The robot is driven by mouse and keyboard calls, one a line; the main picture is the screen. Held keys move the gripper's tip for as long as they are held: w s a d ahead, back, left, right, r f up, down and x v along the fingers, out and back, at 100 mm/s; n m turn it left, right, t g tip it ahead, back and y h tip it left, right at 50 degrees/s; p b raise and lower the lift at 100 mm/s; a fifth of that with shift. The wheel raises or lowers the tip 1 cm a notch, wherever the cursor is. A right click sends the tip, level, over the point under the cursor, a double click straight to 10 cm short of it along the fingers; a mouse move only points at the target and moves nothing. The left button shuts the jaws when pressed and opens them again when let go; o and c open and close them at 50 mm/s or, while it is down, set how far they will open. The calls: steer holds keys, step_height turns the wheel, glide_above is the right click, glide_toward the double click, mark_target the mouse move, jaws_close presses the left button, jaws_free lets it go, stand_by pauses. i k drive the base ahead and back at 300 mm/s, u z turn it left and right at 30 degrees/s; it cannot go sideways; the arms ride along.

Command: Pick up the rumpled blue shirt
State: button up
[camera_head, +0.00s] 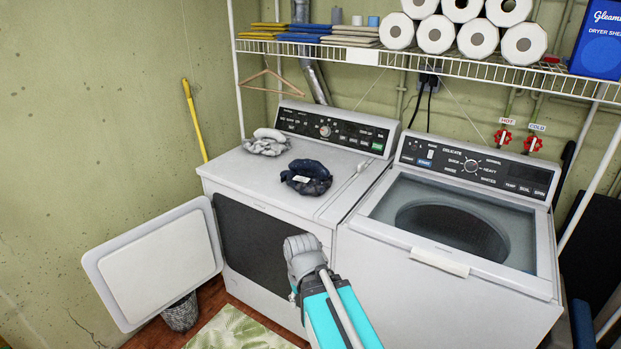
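The rumpled blue shirt (306,177) lies in a dark navy heap on the white top of the dryer (262,180), near its front edge. A small pale patch shows on the shirt. Part of my arm, with a grey joint and turquoise links, rises from the bottom middle in front of the machines. The joint appears below the shirt in the picture, apart from it. Nothing covers the shirt.
A rumpled grey-white cloth (267,142) lies behind the shirt. The dryer door (155,262) hangs open at left. The washer (450,285) stands at right, its lid area showing the drum. A wire shelf (440,65) with paper rolls and folded cloths hangs above.

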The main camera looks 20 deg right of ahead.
mark_target(307, 177)
steer(key=i, duration=0.95)
steer(key=u, duration=0.05)
